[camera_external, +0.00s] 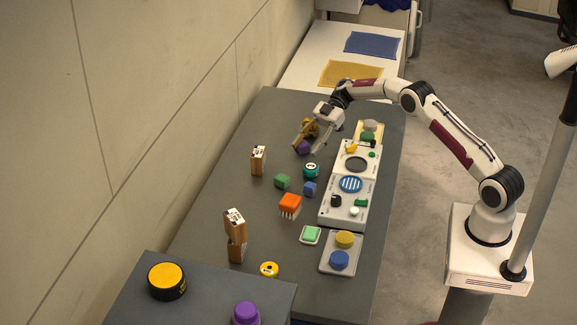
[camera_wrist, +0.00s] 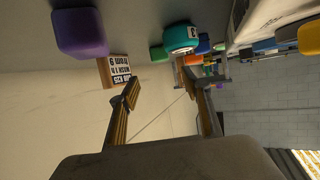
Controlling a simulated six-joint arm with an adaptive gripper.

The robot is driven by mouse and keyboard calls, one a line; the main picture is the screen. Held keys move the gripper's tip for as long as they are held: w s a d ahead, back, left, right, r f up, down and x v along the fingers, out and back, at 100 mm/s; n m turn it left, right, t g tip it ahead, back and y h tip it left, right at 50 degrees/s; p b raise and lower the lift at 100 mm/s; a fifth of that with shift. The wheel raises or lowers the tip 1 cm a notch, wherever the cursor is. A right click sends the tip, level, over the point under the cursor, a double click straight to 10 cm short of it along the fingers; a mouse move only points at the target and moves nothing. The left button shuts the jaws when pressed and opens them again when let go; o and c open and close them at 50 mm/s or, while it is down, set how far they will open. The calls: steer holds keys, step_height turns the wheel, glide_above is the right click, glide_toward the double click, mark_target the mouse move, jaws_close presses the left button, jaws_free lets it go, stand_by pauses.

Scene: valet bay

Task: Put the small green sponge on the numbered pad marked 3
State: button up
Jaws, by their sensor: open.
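Several green items show in the external view: a green block (camera_external: 282,181) on the grey table, a dark green block (camera_external: 367,137) at the panel's far end, and another green piece (camera_external: 361,203) on the white panel. I cannot tell which is the small green sponge. A green thing also shows in the wrist view (camera_wrist: 203,46). No pad marked 3 can be read for certain; a teal round item (camera_external: 311,170) bears a white label, also in the wrist view (camera_wrist: 180,38). My gripper (camera_external: 306,151) is open and empty above the far table, its fingers apart in the wrist view (camera_wrist: 158,78).
A purple block (camera_external: 302,147) lies near my fingers. The white panel (camera_external: 327,211) with discs lines the right edge. Wooden blocks (camera_external: 258,160) (camera_external: 236,248), an orange brush (camera_external: 290,204) and a blue block (camera_external: 310,189) stand around. The wall (camera_external: 150,130) borders the left.

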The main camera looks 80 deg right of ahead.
stand_by(0.3)
steer(key=w+a+r+m+t+h, duration=0.15)
steer(key=w+r+t, duration=0.3)
steer(key=r, duration=0.65)
steer(key=w+a+r+m+t+h, duration=0.15)
steer(key=w+r+t+h, duration=0.35)
steer(key=r, duration=0.6)
steer(key=s+a+r+m+t+h, duration=0.1)
steer(key=s+r+m+h, duration=0.15)
steer(key=r, duration=0.45)
steer(key=s+r+m+t+h, duration=0.1)
steer(key=s+r+m+h, duration=0.15)
steer(key=r, duration=0.45)
steer(key=s+m+g+h, duration=0.2)
steer(key=s+m+h, duration=0.15)
steer(key=s, duration=0.45)
steer(key=s+a+f+g, duration=0.3)
steer(key=s+f, duration=0.4)
steer(key=s, duration=0.6)
steer(key=s+a+f+m+g+y, duration=0.1)
steer(key=s+a+f+g, duration=0.2)
steer(key=s, duration=1)
steer(key=s+a+f+m+g+y, duration=0.1)
steer(key=s+a+f+g, duration=0.2)
steer(key=s+a+f, duration=0.5)
steer(key=s+f, duration=0.3)
steer(key=s, duration=0.2)
steer(key=shift+s, duration=0.15)
